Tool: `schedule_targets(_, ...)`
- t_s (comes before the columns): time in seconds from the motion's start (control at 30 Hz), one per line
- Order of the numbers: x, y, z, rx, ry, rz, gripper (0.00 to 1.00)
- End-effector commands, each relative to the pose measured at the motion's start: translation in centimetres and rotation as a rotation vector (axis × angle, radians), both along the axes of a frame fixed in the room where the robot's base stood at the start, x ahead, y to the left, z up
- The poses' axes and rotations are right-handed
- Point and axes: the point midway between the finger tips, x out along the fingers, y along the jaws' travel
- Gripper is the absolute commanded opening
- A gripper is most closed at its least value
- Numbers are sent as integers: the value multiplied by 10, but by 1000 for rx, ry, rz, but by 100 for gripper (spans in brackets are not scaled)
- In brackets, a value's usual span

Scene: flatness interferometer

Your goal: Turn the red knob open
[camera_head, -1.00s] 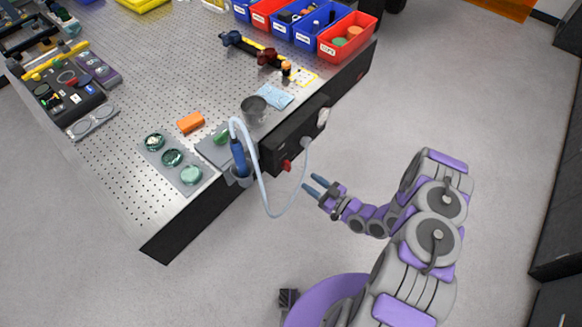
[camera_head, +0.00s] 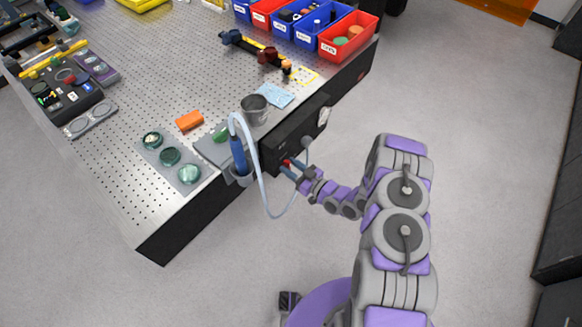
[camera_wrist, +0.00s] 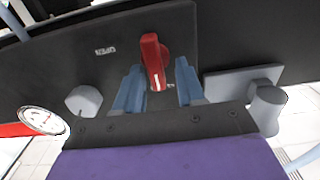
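The red knob (camera_wrist: 154,62) sits on a dark panel (camera_wrist: 100,40) on the side of the perforated table. In the wrist view it stands between the two blue-grey fingers of my gripper (camera_wrist: 158,88). The fingers are open, with a gap on each side of the knob. The word OPEN is printed on the panel to the left of the knob. In the head view my gripper (camera_head: 290,168) reaches the panel, and only a little of the red knob (camera_head: 286,162) shows beside the fingertips.
A grey knob (camera_wrist: 84,100) and a white dial gauge (camera_wrist: 44,120) are left of the gripper; a grey handle (camera_wrist: 266,105) is to the right. A pale hose (camera_head: 262,190) loops down beside my gripper from a blue tool (camera_head: 238,155). The floor around is clear.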

Motion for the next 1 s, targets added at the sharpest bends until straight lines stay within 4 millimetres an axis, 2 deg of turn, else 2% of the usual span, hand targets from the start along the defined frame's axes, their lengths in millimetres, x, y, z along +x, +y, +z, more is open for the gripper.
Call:
schedule_targets(0.27,2,3,2,-3,-7,-2,43)
schedule_targets(0.67,1,2,2,-1,-6,0,4)
schedule_targets(1.0,1,0,2,30,35,-2,4)
